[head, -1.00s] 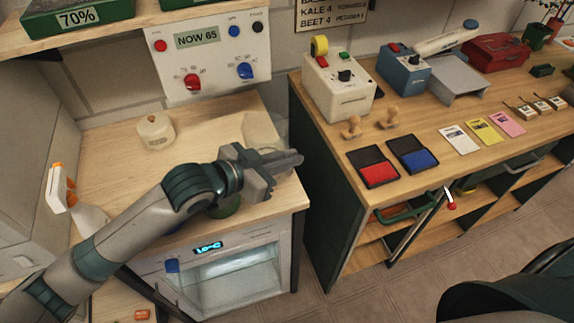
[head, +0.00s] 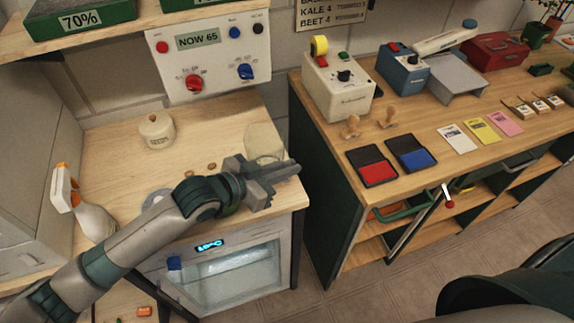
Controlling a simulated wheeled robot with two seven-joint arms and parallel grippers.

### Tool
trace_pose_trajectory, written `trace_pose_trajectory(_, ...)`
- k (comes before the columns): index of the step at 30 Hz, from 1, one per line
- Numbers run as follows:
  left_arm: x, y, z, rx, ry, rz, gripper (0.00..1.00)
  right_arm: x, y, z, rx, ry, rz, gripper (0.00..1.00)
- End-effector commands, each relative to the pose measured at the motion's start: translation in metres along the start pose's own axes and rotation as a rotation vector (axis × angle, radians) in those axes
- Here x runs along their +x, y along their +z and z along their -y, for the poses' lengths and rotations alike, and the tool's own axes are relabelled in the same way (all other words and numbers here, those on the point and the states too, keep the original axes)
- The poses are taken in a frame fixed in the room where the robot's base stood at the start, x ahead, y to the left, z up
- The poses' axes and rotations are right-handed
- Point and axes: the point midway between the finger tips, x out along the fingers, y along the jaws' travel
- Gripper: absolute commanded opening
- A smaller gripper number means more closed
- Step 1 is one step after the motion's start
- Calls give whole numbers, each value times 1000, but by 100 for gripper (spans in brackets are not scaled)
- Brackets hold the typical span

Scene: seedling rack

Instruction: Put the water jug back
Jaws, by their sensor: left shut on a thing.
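The water jug is the clear, see-through vessel (head: 264,139) at the right end of the left wooden bench, just behind my left gripper. My left gripper (head: 281,173) is shut on it; the hand covers the jug's lower part and the grip itself. The jug looks about upright. I cannot tell whether its base touches the bench. My right gripper is not in view.
A cream lidded pot (head: 156,132) stands on the bench (head: 110,150). A white spray bottle (head: 91,215) is at left. A grey disc (head: 156,198) and small brown discs lie near my arm. A control panel (head: 207,60) stands behind. A gap separates the right bench (head: 440,180).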

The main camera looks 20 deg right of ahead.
Motion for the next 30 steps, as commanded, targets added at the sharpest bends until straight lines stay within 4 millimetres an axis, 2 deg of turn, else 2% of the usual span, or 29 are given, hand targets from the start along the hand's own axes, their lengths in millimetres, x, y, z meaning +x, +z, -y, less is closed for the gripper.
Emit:
trace_pose_trajectory(9,1,1,0,1,0,-2,0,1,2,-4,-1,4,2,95)
trace_pose_trajectory(10,1,2,0,1,0,-1,12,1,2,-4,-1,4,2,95)
trace_pose_trajectory(12,1,1,0,1,0,-1,27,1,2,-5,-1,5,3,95)
trace_pose_trajectory(23,0,-1,0,1,0,-1,27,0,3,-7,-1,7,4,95)
trace_pose_trajectory(30,-19,1,1,1,-1,-2,27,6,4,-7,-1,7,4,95)
